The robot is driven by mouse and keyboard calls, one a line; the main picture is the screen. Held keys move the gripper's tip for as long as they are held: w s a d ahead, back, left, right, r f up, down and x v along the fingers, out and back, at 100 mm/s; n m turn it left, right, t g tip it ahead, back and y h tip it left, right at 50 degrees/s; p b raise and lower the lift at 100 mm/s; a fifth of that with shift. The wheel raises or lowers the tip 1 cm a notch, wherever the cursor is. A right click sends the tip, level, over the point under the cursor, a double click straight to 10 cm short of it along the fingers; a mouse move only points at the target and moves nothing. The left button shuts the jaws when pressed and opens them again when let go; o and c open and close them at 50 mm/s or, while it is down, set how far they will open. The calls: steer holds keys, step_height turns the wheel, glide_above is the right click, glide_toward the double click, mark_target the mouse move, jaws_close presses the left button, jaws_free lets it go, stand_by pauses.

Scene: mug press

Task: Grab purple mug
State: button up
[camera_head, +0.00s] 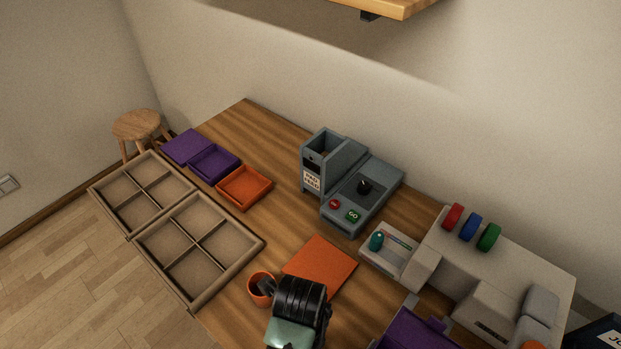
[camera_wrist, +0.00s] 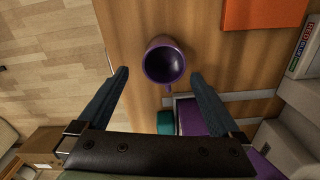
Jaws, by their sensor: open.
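The purple mug (camera_wrist: 164,62) stands on the wooden table in the wrist view, seen from above into its dark inside. Its handle points toward the bottom of the picture. My gripper (camera_wrist: 158,73) is open and empty, with one finger to each side of the mug in the picture and gaps on both sides. Whether the fingers are at the mug's height I cannot tell.
An orange mat (camera_head: 320,262) lies beside my gripper. A purple container (camera_head: 415,335) stands at the front right, near a grey machine (camera_head: 485,255). Divided trays (camera_head: 228,288) lie left. The table edge is close to the mug.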

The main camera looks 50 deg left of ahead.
steer(key=f, duration=0.8)
steer(key=shift+w+d+f, duration=0.15)
steer(key=shift+w+f, duration=0.15)
steer(key=shift+f, duration=0.1)
steer(key=c, duration=1.4)
steer(key=shift+r, duration=0.1)
